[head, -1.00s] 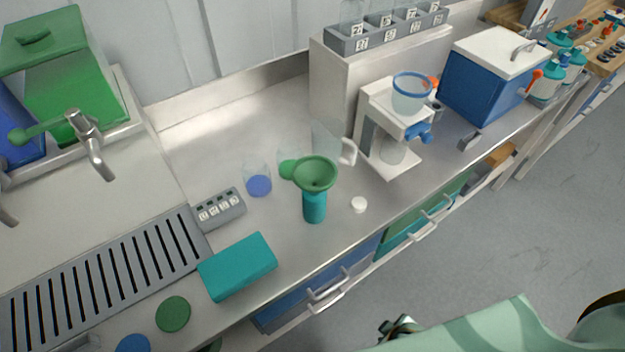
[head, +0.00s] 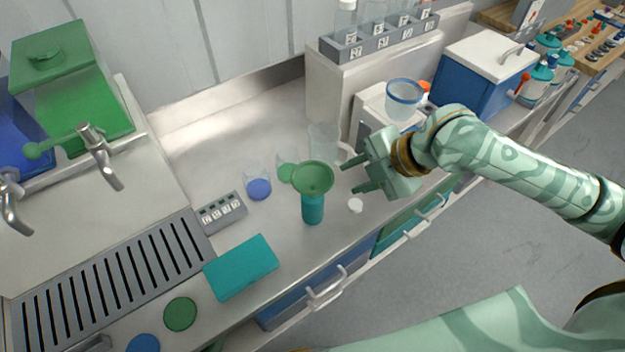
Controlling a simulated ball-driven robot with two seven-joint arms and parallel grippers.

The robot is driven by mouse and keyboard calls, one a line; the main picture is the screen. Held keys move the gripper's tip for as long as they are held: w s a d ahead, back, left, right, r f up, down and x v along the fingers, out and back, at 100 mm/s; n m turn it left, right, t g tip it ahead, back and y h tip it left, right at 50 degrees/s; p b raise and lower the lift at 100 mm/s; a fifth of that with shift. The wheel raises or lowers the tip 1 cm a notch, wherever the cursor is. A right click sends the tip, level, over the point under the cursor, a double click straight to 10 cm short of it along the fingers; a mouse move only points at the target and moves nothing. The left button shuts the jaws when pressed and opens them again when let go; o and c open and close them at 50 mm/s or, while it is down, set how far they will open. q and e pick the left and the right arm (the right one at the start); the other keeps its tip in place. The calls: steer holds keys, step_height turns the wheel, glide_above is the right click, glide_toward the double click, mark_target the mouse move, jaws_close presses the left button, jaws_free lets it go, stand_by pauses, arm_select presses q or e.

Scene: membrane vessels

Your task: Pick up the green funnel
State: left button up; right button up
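The green funnel (head: 314,177) sits upright in the mouth of a teal bottle (head: 312,210) on the steel counter, in the middle of the head view. My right gripper (head: 348,176) is just to the right of the funnel, with its two fingers apart and pointing left towards it. It is open and empty, and a gap shows between the fingertips and the funnel. The funnel's spout is hidden. My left gripper is not in view.
Glass beakers with blue (head: 258,187) and green (head: 287,168) contents stand close behind the funnel. A clear jug (head: 323,142) is behind it. A small white cap (head: 355,205) lies below my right gripper. A teal box (head: 241,267) lies at front left.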

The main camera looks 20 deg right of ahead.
steer(key=d+r+g, duration=0.1)
steer(key=d+r, duration=0.2)
steer(key=d, duration=0.1)
steer(key=b, duration=0.2)
glide_toward(328, 186)
steer(key=w+x, duration=0.1)
steer(key=x, duration=0.4)
steer(key=shift+n, duration=0.3)
steer(key=x, duration=0.4)
steer(key=shift+s+a+f+b, duration=0.25)
steer(key=shift+s+f+b, duration=0.05)
steer(key=shift+f+b, duration=0.1)
steer(key=shift+w+a+f, duration=0.2)
steer(key=shift+f, duration=0.1)
steer(key=shift+s, duration=0.1)
jaws_close()
